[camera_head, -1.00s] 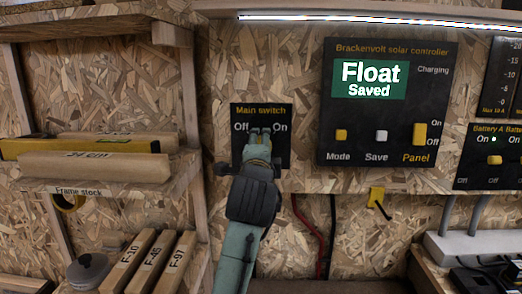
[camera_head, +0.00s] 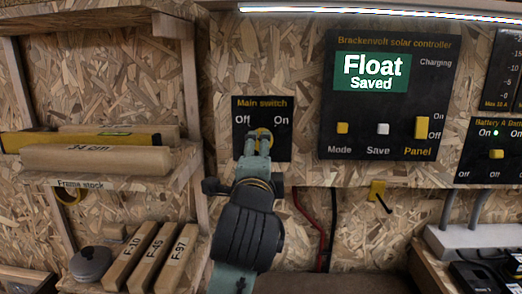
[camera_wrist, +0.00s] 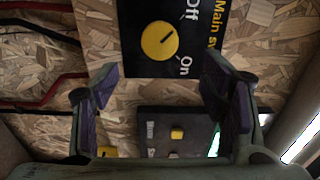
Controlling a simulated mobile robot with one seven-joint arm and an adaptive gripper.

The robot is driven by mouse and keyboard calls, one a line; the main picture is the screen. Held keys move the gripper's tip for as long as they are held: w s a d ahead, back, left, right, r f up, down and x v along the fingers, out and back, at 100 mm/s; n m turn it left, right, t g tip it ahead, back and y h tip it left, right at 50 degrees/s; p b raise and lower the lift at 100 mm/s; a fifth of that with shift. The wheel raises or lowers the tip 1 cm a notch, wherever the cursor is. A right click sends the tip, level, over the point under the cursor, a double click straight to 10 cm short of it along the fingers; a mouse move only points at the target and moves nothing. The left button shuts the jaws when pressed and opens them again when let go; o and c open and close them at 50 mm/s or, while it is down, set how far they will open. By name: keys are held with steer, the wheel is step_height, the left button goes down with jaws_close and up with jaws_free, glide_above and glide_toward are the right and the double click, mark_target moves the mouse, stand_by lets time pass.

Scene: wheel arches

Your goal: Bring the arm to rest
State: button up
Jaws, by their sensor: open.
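My gripper (camera_head: 254,142) is in front of the lower half of the black main switch panel (camera_head: 282,148) in the head view. Its fingers are apart with nothing between them, as the wrist view (camera_wrist: 160,105) also shows. My arm reaches up from the bottom of the head view.
The solar controller (camera_head: 390,110) on the right reads "Float Saved". A wooden shelf (camera_head: 110,176) with bars stands on the left. Red and black cables (camera_head: 323,240) hang below the switch.

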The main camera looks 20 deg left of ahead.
steer(key=shift+v, duration=1)
